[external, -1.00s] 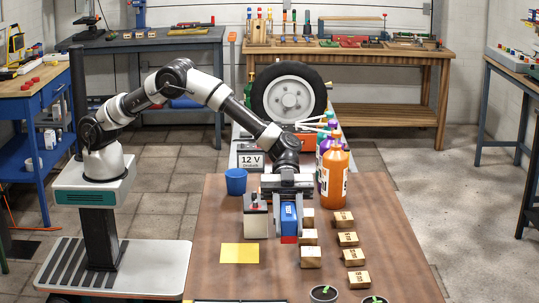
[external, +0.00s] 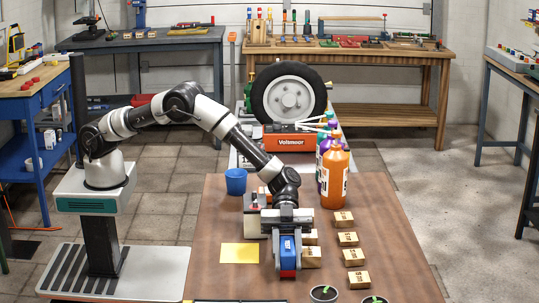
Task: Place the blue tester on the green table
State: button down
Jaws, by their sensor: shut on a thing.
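The blue tester (external: 289,250) is a blue box with a reddish lower end. It hangs below my gripper (external: 288,240), which is shut on it over the brown tabletop (external: 220,285). Whether its lower end touches the tabletop I cannot tell. A white and dark battery-like box (external: 252,224) stands just left of the tester, partly hidden by my gripper. Small wooden blocks (external: 311,257) stand close on its right. I cannot make out a clearly green table.
A yellow sheet (external: 239,253) lies to the left, and a blue cup (external: 236,182) stands behind it. More wooden blocks (external: 347,240) lie in a column at the right, with potted seedlings (external: 324,294) in front.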

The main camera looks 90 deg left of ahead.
jog(key=c, duration=1.7)
grip_release()
jog(key=shift+f, duration=0.15)
jog(key=o, duration=0.4)
jog(key=shift+c, duration=0.2)
